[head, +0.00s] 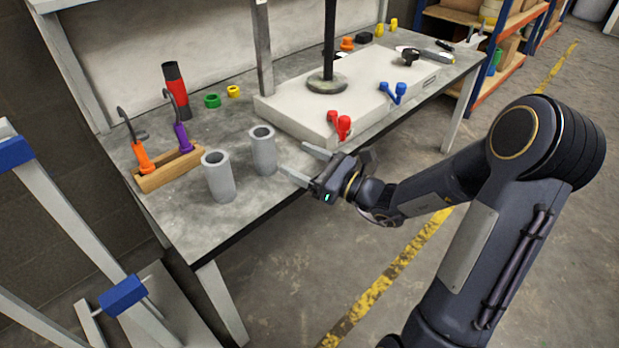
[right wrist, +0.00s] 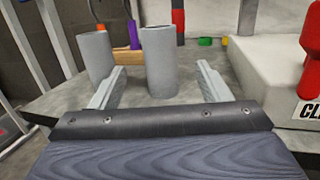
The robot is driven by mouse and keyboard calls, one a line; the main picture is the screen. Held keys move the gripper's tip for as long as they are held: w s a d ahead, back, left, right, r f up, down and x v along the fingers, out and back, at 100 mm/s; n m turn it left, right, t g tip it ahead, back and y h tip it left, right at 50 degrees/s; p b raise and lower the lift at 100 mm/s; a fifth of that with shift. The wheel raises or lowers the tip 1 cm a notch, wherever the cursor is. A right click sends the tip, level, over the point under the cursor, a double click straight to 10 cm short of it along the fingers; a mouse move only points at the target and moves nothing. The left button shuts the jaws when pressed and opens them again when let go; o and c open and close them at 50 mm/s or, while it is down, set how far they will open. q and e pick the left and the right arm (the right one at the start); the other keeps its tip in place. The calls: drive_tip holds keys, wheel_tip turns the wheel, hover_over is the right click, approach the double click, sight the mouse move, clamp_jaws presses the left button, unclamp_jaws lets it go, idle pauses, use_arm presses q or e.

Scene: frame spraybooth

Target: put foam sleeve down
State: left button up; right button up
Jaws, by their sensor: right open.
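Two grey foam sleeves stand upright on the grey bench, hollow ends up. One sleeve (head: 264,154) is nearest my right gripper (head: 294,160); the other sleeve (head: 219,180) stands to its left, nearer the bench's front edge. My right gripper is open and empty, its fingers pointing at the nearer sleeve with a small gap in the head view. In the right wrist view that sleeve (right wrist: 159,62) shows centred between the fingertips (right wrist: 161,78), and the other sleeve (right wrist: 95,56) is left of the left finger. My left gripper is out of view.
A wooden rack (head: 166,172) with orange- and purple-handled tools stands left of the sleeves. A red and black tube (head: 175,90) and green ring (head: 212,100) are behind. A pale slab (head: 300,112) bearing red (head: 341,125) and blue parts lies right. Bare bench lies around the sleeves.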

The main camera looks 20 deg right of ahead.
drive_tip(key=s+a+r+n+g+y, duration=0.25)
drive_tip(key=s+a+n+g, duration=0.75)
drive_tip(key=s+n, duration=0.55)
drive_tip(key=s+d+f+n+h, duration=0.5)
drive_tip(key=s+d+n+h, duration=0.2)
drive_tip(key=s+n+h, duration=0.3)
drive_tip(key=shift+s+d+f+n, duration=0.25)
drive_tip(key=shift+d+n, duration=0.1)
drive_tip(key=shift+n, duration=0.6)
drive_tip(key=shift+r, duration=0.15)
wheel_tip(320, 180, up, 39)
drive_tip(key=p, duration=3.9)
